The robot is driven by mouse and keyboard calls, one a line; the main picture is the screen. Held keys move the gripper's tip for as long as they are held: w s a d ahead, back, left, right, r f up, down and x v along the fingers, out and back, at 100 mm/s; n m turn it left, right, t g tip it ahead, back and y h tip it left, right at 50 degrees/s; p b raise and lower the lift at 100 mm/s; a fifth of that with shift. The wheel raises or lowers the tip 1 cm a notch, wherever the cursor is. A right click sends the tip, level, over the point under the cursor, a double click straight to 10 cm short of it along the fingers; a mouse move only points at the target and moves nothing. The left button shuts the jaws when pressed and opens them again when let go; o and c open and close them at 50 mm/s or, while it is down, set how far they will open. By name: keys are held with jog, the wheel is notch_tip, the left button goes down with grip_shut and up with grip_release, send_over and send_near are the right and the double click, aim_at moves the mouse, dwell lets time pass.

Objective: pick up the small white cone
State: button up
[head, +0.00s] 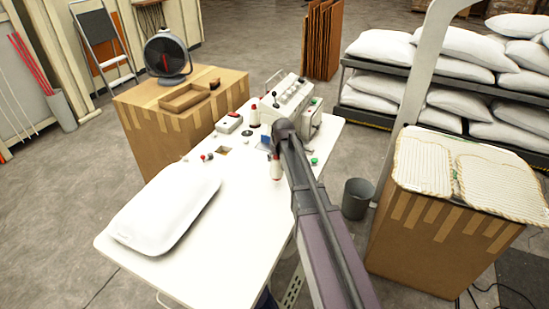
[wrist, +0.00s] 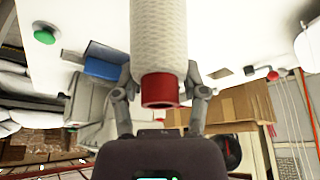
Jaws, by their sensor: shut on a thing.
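A small white cone (wrist: 160,40) with a red end stands out from between my fingers in the wrist view. My gripper (wrist: 160,82) is shut on it near the red end. In the head view this cone (head: 276,171) shows below the end of my arm, over the white table (head: 240,235). My arm hides most of the gripper there. I cannot tell whether the cone touches the tabletop. Another white cone with a red top (head: 254,117) stands beside the sewing machine (head: 290,102).
A white pillow (head: 165,212) lies on the table's left part. A green button (head: 314,161) and a small red-topped box (head: 229,123) are also on the table. A grey bin (head: 357,198) stands right of it. The table's front middle is clear.

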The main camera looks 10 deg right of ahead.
jog(key=s+d+r, duration=0.1)
jog(key=s+d, duration=0.8)
jog(key=s, duration=0.4)
jog(key=shift+d+r+p, duration=0.2)
jog(key=shift+r+p, duration=0.15)
jog(key=shift+p, duration=0.1)
jog(key=shift+f, duration=0.1)
jog(key=shift+f+b, duration=0.85)
jog(key=shift+b, duration=0.05)
jog(key=shift+s, duration=0.1)
